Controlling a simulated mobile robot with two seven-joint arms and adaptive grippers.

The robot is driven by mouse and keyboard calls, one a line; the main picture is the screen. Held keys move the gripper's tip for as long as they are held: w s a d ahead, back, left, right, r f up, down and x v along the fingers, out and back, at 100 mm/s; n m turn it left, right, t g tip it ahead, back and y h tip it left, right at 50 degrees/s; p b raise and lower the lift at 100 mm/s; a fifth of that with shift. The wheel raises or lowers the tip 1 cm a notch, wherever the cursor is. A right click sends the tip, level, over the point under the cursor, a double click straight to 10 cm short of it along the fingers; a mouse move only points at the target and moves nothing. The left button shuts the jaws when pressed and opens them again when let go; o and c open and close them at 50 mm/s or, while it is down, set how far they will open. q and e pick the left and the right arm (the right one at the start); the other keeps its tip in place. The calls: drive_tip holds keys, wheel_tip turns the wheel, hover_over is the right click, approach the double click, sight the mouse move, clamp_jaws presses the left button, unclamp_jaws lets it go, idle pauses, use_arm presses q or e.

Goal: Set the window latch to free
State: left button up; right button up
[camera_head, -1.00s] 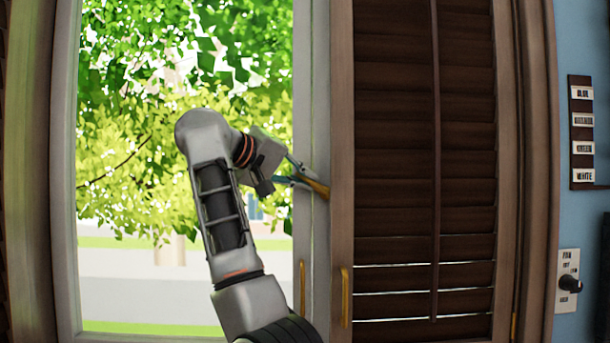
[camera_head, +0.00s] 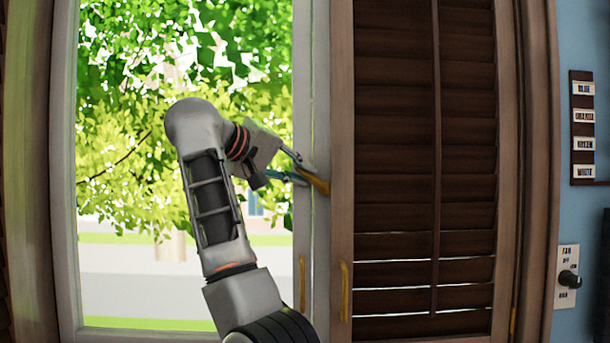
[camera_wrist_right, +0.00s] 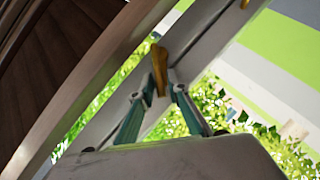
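The window latch is a small golden handle (camera_head: 315,181) on the pale window frame stile, lying tilted down to the right. It also shows in the right wrist view as a golden lever (camera_wrist_right: 159,68). My right gripper (camera_head: 297,172) is at the latch, coming from the left in the head view. In the wrist view its two teal fingers (camera_wrist_right: 161,92) are parted, with the latch's near end between their tips. I cannot tell whether both tips press on it. Any markings for the latch position are not visible. My left gripper is out of view.
Two upright golden pulls, one on the window stile (camera_head: 302,284) and one on the shutter edge (camera_head: 345,290), are below the latch. A dark louvred shutter (camera_head: 400,150) stands close on the right. A label board (camera_head: 582,128) and fan knob (camera_head: 569,280) are far right.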

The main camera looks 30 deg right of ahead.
drive_tip(key=v, duration=0.6)
drive_tip(key=shift+d, duration=0.1)
